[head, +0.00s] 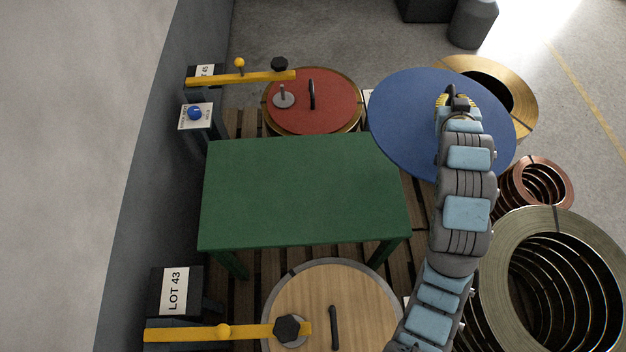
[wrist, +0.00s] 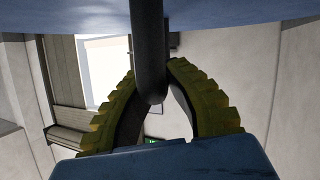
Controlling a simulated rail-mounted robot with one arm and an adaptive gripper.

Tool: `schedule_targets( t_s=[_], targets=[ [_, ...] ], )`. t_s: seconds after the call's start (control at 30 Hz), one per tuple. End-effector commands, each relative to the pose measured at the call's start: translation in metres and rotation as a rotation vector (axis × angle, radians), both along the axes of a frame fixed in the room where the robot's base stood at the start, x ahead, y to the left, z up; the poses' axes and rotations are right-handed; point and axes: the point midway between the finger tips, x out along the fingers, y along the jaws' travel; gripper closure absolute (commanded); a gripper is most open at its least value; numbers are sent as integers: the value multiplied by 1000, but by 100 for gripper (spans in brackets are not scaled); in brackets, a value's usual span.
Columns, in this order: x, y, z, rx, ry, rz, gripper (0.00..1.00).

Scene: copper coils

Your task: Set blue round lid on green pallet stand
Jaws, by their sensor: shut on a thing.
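The blue round lid (head: 405,115) is a large flat disc, in the head view at the upper right. My gripper (head: 455,101) is shut on its dark handle and holds it up, tilted. The lid covers part of the gold coil behind it. In the wrist view the lid's underside or face (wrist: 60,18) fills the top edge, and the dark handle (wrist: 148,50) stands between my yellow-green fingers (wrist: 152,98). The green pallet stand (head: 300,190) is a flat-topped table in the middle of the head view, with its top bare. The lid lies to the upper right of it.
A red round lid (head: 335,112) on a coil is behind the stand, and a wooden round lid (head: 360,295) is in front. Yellow clamp arms (head: 235,78) reach in from the left wall. Copper and steel coils (head: 545,225) stand at the right.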

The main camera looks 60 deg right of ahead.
Motion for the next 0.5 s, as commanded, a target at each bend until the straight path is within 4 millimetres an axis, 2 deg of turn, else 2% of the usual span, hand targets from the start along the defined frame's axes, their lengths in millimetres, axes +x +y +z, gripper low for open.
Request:
schedule_targets(
  t_s=[0.03, 0.2, 0.5],
  targets=[
    [11, 7, -8, -1, 0, 12, 100],
    [39, 33, -39, -3, -1, 37, 100],
    [79, 88, -89, -2, 1, 90, 100]
  ],
)
